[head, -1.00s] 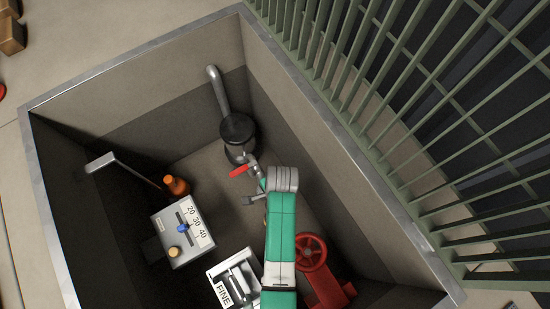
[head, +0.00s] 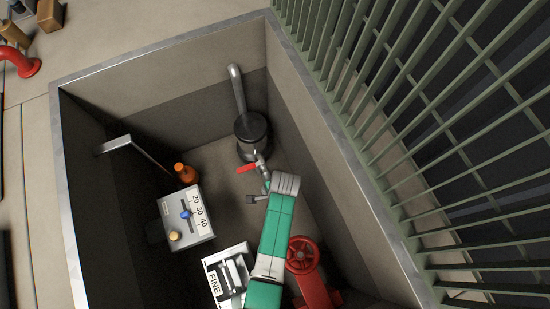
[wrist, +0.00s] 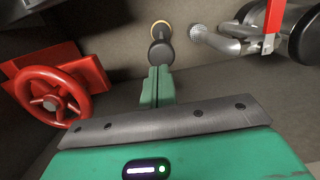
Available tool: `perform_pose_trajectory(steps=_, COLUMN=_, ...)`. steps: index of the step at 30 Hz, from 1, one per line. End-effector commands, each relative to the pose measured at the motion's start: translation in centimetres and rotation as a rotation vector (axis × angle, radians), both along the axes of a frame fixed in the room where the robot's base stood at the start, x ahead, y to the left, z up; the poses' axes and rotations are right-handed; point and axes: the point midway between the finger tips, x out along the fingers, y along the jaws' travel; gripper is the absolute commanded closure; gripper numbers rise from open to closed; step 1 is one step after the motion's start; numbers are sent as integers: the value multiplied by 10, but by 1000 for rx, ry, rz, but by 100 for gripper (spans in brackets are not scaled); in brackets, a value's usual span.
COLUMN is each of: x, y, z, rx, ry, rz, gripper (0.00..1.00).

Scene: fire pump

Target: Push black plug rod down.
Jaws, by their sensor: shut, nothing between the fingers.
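The black plug rod (wrist: 160,52) shows in the wrist view at the upper middle, its far end against a brass-coloured ring (wrist: 161,26). My gripper (wrist: 154,74) is shut and empty, its green fingers pointing at the rod's rounded near end. The fingertips are very close to it; I cannot tell whether they touch.
A red handwheel (wrist: 52,98) stands left. The head view shows a black pump (head: 251,128), an orange bottle (head: 186,174), a scaled grey box (head: 186,217) and a FINE-labelled unit (head: 229,275).

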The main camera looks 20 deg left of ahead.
Motion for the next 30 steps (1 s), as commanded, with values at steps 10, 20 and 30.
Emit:
perform_pose_trajectory(steps=10, x=6, y=-8, z=93, rx=1, ry=-3, rz=-2, gripper=100)
perform_pose_trajectory(steps=20, x=7, y=-10, z=106, rx=0, ry=-2, rz=-2, gripper=100)
perform_pose_trajectory(steps=30, x=23, y=-10, z=119, rx=2, ry=-56, rz=14, gripper=100)
